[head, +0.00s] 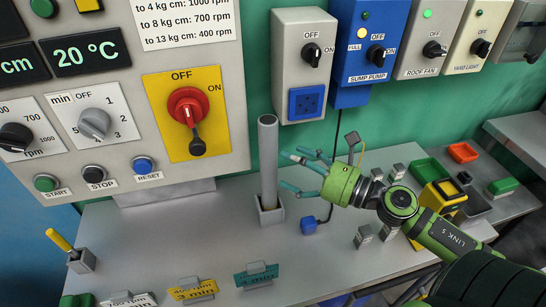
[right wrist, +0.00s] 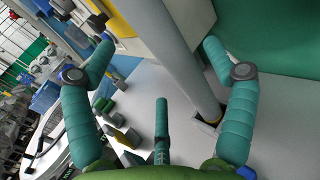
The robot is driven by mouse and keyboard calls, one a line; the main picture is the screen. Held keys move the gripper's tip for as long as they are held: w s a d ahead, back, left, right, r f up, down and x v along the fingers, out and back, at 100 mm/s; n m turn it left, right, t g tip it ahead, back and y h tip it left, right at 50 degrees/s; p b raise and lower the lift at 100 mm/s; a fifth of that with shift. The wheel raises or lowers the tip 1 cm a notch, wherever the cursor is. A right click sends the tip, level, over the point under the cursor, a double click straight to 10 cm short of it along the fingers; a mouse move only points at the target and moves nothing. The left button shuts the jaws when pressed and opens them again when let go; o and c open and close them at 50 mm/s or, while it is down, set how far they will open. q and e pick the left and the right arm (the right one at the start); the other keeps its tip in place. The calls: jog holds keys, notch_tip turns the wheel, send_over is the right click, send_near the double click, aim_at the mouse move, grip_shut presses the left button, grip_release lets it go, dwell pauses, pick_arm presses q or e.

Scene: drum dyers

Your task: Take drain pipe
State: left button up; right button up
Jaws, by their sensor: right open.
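The drain pipe (head: 268,160) is a plain grey tube. It stands upright in a square grey holder (head: 270,217) on the bench. My right gripper (head: 291,170) is just right of the pipe, at about its mid-height, with its fingers pointing left towards it. The gripper is open and empty. In the right wrist view the pipe (right wrist: 178,55) crosses between the spread fingers of the gripper (right wrist: 160,50), nearer the right-hand finger. I see no clear contact. My left gripper is not in view.
A control panel (head: 215,70) with a red switch hangs close behind and left of the pipe. A socket box (head: 303,65) and a blue pump box (head: 372,40) are on the wall. Small label stands (head: 257,275) line the bench front. Green and orange trays (head: 463,152) lie right.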

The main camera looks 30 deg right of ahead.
aim_at(273, 153)
jog(key=shift+w+a+r, duration=0.2)
jog(key=shift+w, duration=0.05)
jog(key=shift+w+a+r+p, duration=0.25)
jog(key=shift+w+a+p, duration=0.35)
jog(key=shift+a+p, duration=0.25)
jog(key=shift+w+a+r+p, duration=0.1)
jog(key=shift+w+a+p, duration=0.15)
jog(key=shift+w+p, duration=0.65)
jog(key=shift+f+p+x, duration=0.25)
jog(key=shift+p+x, duration=0.05)
jog(key=shift+x, duration=0.95)
jog(key=shift+f, duration=0.1)
jog(key=c, duration=1.7)
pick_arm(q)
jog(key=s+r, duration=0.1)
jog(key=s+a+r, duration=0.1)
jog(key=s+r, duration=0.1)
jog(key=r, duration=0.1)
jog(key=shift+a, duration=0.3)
